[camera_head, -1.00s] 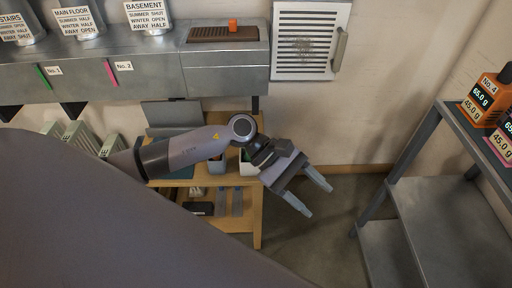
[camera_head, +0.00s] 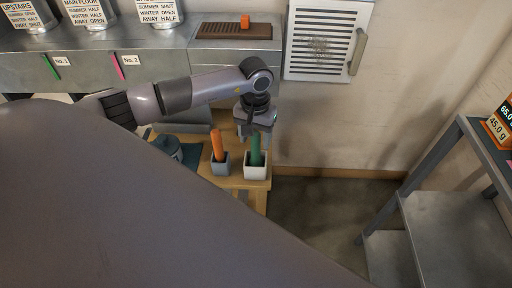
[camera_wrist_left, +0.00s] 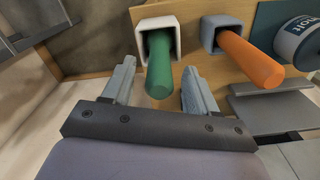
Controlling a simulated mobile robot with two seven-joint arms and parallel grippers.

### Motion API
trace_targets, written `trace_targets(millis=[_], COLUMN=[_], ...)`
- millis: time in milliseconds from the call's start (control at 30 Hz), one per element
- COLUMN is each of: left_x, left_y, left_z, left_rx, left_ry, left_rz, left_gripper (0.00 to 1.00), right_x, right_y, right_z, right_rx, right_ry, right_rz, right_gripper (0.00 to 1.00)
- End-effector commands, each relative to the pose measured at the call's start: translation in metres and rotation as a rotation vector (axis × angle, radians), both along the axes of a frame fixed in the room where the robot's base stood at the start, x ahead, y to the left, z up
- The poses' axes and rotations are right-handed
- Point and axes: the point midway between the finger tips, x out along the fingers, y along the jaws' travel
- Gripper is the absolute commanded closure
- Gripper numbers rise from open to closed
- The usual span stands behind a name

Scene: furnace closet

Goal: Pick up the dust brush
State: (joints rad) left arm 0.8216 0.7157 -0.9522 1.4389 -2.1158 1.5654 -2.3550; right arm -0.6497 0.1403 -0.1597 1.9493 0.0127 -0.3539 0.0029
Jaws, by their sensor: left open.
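A green handle (camera_head: 255,151) stands in a white square holder (camera_head: 257,172) on the wooden stand. An orange handle (camera_head: 217,145) stands in a grey-blue holder (camera_head: 220,168) to its left. Brush ends are hidden, so I cannot tell which handle is the dust brush's. My left gripper (camera_head: 257,132) is open and empty, pointing down at the green handle. In the left wrist view the green handle (camera_wrist_left: 160,66) shows between the two fingers, without clear contact, and the orange handle (camera_wrist_left: 250,58) is outside them. My right gripper is not in view.
A labelled canister (camera_wrist_left: 302,40) sits beside the orange handle's holder. Behind the stand are a metal duct (camera_head: 75,70) and a wall vent (camera_head: 325,40). A grey metal shelf (camera_head: 450,230) stands at the right. Floor between stand and shelf is clear.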

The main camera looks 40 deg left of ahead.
Motion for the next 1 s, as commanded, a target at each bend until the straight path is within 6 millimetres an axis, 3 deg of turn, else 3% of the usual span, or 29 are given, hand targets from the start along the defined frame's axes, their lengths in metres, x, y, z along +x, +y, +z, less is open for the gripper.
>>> trace_targets(millis=[133, 400, 433, 600, 1000], left_x=[0.000, 0.000, 0.000, 0.000, 0.001], left_y=[0.000, 0.000, 0.000, 0.000, 0.000], left_z=[-0.017, -0.021, -0.021, -0.021, -0.015], left_rx=[-0.002, -0.002, -0.002, -0.002, -0.002], left_ry=[0.001, -0.001, -0.001, -0.001, -0.004], left_rz=[0.001, 0.000, 0.000, 0.000, 0.000], left_gripper=[0.42, 0.42, 0.48, 1.00, 1.00], right_x=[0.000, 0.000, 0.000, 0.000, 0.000], right_y=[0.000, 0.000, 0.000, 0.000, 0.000], right_z=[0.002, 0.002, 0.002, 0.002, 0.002], right_rx=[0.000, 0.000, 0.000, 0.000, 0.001], right_ry=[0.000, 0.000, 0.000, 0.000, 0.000], right_rz=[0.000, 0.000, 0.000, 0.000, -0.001], right_gripper=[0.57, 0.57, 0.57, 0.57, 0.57])
